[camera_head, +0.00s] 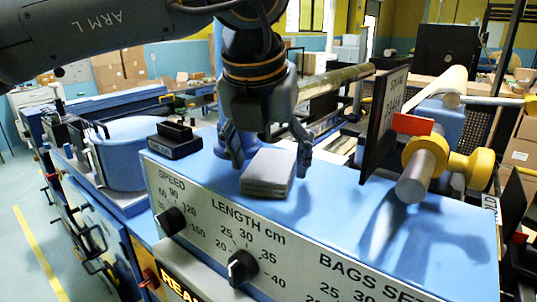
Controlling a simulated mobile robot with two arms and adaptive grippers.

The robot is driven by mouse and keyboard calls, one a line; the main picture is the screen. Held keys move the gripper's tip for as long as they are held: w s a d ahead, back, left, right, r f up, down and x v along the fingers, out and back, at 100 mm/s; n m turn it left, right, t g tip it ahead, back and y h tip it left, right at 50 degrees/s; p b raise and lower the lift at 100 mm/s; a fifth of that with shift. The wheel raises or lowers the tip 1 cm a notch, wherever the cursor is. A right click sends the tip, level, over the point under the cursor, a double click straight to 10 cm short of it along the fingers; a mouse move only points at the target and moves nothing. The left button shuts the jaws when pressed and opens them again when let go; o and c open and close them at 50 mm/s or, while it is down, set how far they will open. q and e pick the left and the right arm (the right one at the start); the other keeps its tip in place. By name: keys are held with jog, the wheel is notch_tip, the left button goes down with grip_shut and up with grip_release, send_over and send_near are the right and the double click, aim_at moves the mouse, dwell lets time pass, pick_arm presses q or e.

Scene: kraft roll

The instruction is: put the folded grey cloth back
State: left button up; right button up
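The folded grey cloth (268,173) lies as a small flat stack on the blue top of the machine, near its front edge, above the "LENGTH cm" scale. My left gripper (265,152) hangs from above, just over and behind the cloth. Its fingers are spread apart, one towards the left and one at the cloth's right side. I cannot tell whether the right finger touches the cloth. The cloth's far edge is partly hidden by the gripper. My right gripper is not in view.
A small black tray (175,139) with a label sits left on the blue top (340,205). A dark upright plate (384,125) and a grey roller with a yellow collar (424,160) stand to the right. Knobs (242,267) line the front panel. Blue top between cloth and roller is clear.

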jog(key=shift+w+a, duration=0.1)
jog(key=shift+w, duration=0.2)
pick_arm(q)
jog(key=shift+r, duration=0.1)
jog(key=shift+r, duration=0.2)
jog(key=b+v, duration=0.3)
jog(key=v, duration=0.8)
jog(key=shift+s+r, duration=0.25)
jog(key=shift+s, duration=0.05)
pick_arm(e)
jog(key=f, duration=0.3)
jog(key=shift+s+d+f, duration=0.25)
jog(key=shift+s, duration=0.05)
